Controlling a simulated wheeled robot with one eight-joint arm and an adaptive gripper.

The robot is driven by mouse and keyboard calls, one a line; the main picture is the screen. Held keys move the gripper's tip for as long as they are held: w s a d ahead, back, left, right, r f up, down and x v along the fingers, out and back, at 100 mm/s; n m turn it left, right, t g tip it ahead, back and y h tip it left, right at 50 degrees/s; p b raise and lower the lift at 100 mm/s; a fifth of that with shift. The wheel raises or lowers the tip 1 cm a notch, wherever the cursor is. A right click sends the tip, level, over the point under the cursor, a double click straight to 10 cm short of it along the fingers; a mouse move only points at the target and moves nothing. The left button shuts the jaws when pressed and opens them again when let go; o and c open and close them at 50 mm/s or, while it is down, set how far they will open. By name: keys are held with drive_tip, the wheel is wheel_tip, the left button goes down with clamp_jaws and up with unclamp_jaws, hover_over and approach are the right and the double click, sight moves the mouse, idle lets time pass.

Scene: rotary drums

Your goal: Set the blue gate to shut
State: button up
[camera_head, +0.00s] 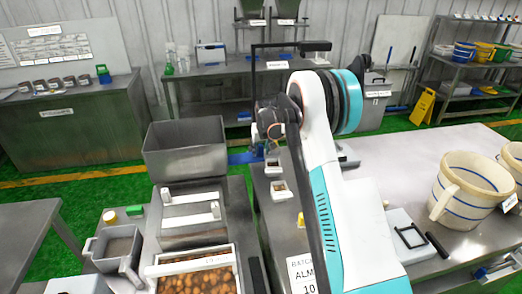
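A blue piece (241,158) shows low behind the left side of my arm, close to the grey bin; it may be the blue gate, but I cannot tell its position, open or shut. Part of it is hidden by my wrist and a dark upright bar. My gripper end (268,125) is dark and seen small and side-on, just above and to the right of the blue piece. I cannot make out its fingertips or whether it touches anything.
A grey bin (185,148) stands left of my wrist. A tray of brown nuts (200,279) lies in front. A cream bucket (470,190) stands on the right table (400,165). A yellow floor sign (423,107) stands on the green floor behind.

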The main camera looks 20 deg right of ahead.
sight(246, 155)
drive_tip(key=shift+f, duration=0.1)
drive_tip(key=shift+c, duration=0.3)
clamp_jaws()
drive_tip(key=shift+w+a+b, duration=0.1)
drive_tip(key=shift+w+a, duration=0.15)
drive_tip(key=shift+a, duration=0.8)
drive_tip(key=shift+w+a+b, duration=0.1)
drive_tip(key=shift+w+a, duration=0.1)
drive_tip(key=shift+a, duration=0.8)
drive_tip(key=shift+w+a+b, duration=0.1)
drive_tip(key=shift+w+a, duration=0.15)
drive_tip(key=shift+a, duration=0.8)
drive_tip(key=shift+o, duration=0.3)
unclamp_jaws()
drive_tip(key=shift+a, duration=0.2)
drive_tip(key=shift+d, duration=0.1)
drive_tip(key=d+v, duration=0.1)
drive_tip(key=v, duration=1.1)
drive_tip(key=shift+a, duration=0.45)
